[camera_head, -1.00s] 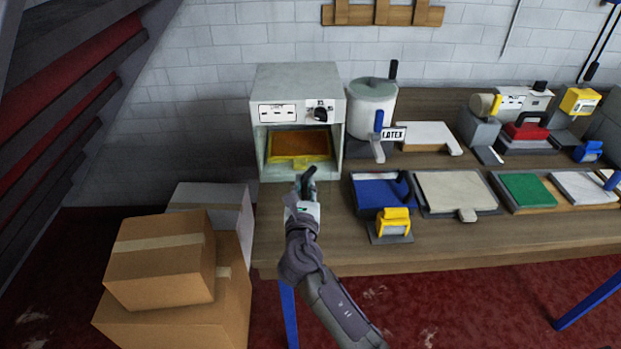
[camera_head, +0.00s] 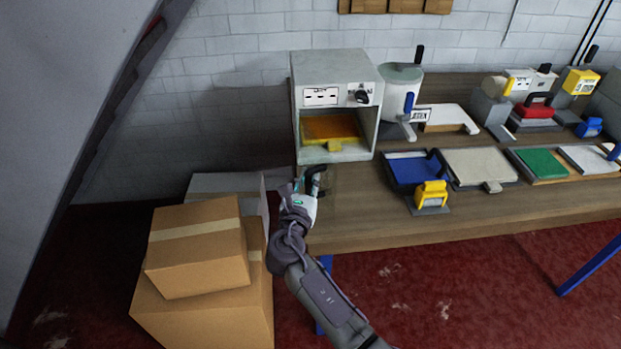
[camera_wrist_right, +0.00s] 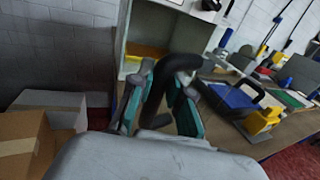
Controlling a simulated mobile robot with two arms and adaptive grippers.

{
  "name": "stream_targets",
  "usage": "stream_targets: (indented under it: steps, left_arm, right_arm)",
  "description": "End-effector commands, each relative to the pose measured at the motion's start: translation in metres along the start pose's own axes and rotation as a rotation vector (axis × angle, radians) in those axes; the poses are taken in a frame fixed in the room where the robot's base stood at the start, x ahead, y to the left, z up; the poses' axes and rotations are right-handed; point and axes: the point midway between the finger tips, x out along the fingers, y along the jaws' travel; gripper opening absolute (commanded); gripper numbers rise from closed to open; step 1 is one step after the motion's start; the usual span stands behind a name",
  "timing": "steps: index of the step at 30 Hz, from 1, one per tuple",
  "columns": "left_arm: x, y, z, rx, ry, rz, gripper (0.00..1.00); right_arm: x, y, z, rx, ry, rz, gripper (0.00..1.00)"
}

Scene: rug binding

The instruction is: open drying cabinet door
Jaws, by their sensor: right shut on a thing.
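The drying cabinet (camera_head: 334,68) is a pale grey box at the left end of the workbench. Its front shows an open cavity with an orange and yellow tray (camera_head: 333,128) inside. My right gripper (camera_head: 308,182) is in front of the cabinet's lower left corner. It is shut on a black curved handle (camera_head: 319,172). In the right wrist view the handle (camera_wrist_right: 176,64) passes between the teal-sided fingers (camera_wrist_right: 160,98). I cannot clearly make out the door panel itself. My left gripper is not in view.
Cardboard boxes (camera_head: 200,245) and a white box (camera_head: 225,184) stand left of my right arm. The bench (camera_head: 365,215) holds a white pot (camera_head: 398,95), a blue tray (camera_head: 408,168) with a yellow tool (camera_head: 431,195), and several pads. Red floor is clear in front.

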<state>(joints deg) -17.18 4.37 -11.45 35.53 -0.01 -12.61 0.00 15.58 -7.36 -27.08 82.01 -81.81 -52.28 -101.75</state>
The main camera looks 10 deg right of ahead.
Motion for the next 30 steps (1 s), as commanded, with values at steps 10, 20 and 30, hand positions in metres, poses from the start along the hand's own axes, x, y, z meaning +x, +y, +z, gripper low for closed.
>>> stream_targets:
  steps: [10,20,30]
  left_arm:
    - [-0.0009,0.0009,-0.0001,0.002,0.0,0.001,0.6]
    - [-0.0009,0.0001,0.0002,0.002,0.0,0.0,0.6]
    - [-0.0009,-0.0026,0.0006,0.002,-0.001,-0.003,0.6]
  right_arm:
    - [0.0014,0.0038,0.0094,0.002,-0.017,0.01,0.0]
    - [0.0015,0.003,0.0097,0.004,-0.017,0.008,0.43]
    - [0.0013,0.0021,0.0083,0.004,-0.015,0.005,0.43]
